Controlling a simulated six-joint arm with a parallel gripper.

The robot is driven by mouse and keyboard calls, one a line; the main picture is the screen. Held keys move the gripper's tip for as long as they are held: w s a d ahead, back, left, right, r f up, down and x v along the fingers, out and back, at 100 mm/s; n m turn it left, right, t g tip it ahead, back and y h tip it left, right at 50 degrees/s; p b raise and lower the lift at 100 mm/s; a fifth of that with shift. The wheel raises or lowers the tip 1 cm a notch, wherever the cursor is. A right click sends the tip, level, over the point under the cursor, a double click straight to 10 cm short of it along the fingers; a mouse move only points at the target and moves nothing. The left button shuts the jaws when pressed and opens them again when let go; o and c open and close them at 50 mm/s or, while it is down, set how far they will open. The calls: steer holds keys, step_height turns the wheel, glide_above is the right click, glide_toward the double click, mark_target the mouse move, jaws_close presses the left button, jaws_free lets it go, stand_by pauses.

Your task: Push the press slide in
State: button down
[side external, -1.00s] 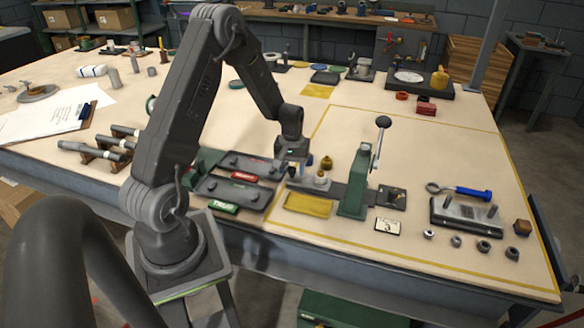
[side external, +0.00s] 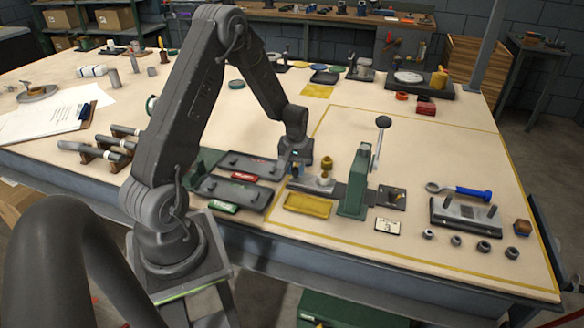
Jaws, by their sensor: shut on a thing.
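The press (side external: 354,190) is a green frame with a black ball-topped lever standing upright, at the right of my arm. Its dark flat slide (side external: 334,188) runs left from the frame. A light metal piece with a brass-coloured top (side external: 326,170) sits on the slide's left part. My gripper (side external: 294,176) points down at the slide's left end, beside that piece. The fingertips are small and partly hidden here, and I cannot make out the exact contact, but the jaws are closed at the slide's end.
Dark trays (side external: 232,192) with red and green labels lie to the left. A yellow tray (side external: 307,206) lies in front of the slide. A blue-handled tool (side external: 470,193), a metal block (side external: 466,215) and several nuts lie to the right.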

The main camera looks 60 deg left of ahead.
mark_target(330, 177)
steer(key=w+d, duration=0.7)
steer(key=shift+w+d, duration=0.15)
steer(key=shift+w, duration=0.05)
steer(key=c, duration=1)
jaws_free()
steer(key=shift+o, duration=0.4)
steer(key=shift+r, duration=0.15)
step_height(330, 177, up, 14)
steer(key=shift+f, duration=0.2)
